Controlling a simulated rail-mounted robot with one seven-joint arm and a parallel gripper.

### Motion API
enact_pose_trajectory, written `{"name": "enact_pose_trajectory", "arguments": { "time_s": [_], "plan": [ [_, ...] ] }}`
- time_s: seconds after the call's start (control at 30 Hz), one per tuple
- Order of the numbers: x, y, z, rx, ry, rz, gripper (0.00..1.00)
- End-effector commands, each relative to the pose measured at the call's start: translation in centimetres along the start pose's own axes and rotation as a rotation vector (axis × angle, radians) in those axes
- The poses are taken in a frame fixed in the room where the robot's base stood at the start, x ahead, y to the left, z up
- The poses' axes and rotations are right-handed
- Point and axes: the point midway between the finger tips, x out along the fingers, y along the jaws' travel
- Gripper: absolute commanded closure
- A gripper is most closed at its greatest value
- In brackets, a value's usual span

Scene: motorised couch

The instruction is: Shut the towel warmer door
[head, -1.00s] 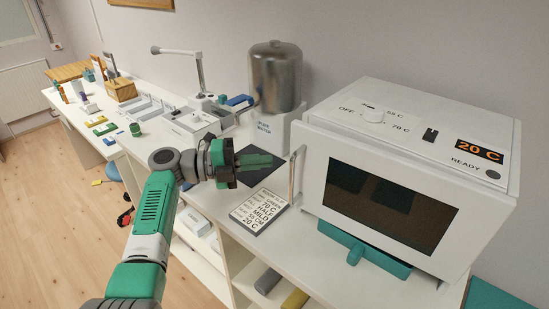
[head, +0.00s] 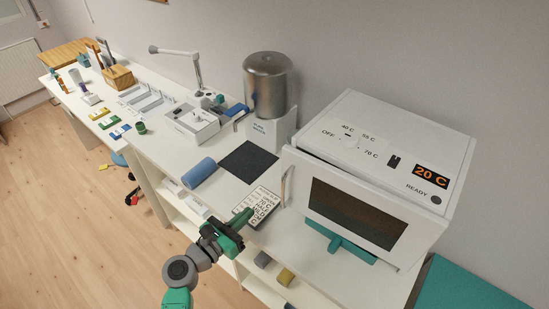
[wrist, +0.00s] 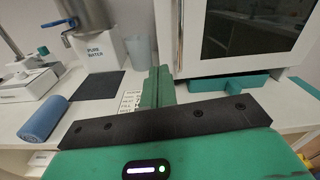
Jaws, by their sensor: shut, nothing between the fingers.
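The towel warmer (head: 400,125) is a white box at the right of the counter. Its door (head: 330,222), with a dark window (head: 352,212) and a metal handle (head: 284,187) on its left side, faces forward. A thin dark gap shows along the door's top edge, so it looks slightly ajar. My gripper (head: 246,214) is shut and empty, low over the instruction card, left of and nearer than the handle, and apart from the door. In the wrist view the green fingers (wrist: 157,85) are together, with the door (wrist: 245,35) to their right.
A teal tray (head: 338,242) lies under the warmer. The card (head: 264,207), black mat (head: 248,160), blue roll (head: 198,173) and metal water tank (head: 268,85) are on the counter to the left. Shelves are below the counter, with open floor (head: 90,220) at left.

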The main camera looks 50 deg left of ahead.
Motion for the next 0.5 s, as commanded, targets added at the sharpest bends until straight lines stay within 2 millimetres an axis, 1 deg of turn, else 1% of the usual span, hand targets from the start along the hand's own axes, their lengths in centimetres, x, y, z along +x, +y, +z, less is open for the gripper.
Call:
{"name": "enact_pose_trajectory", "arguments": {
  "time_s": [0.03,0.13,0.27,0.37,0.47,0.5],
  "plan": [
    [-0.7,-0.9,1.2,0.051,-0.01,0.03,1.0],
    [-1.4,-1.5,1.3,0.123,-0.021,0.069,1.0],
    [-1.4,-1.5,1.1,0.142,-0.023,0.076,1.0],
    [-0.8,-1.4,1.1,0.141,-0.023,0.075,1.0],
    [0.8,-1.3,1.1,0.141,-0.022,0.073,1.0],
    [1.7,-1.3,1.1,0.142,-0.022,0.071,1.0]
  ]
}}
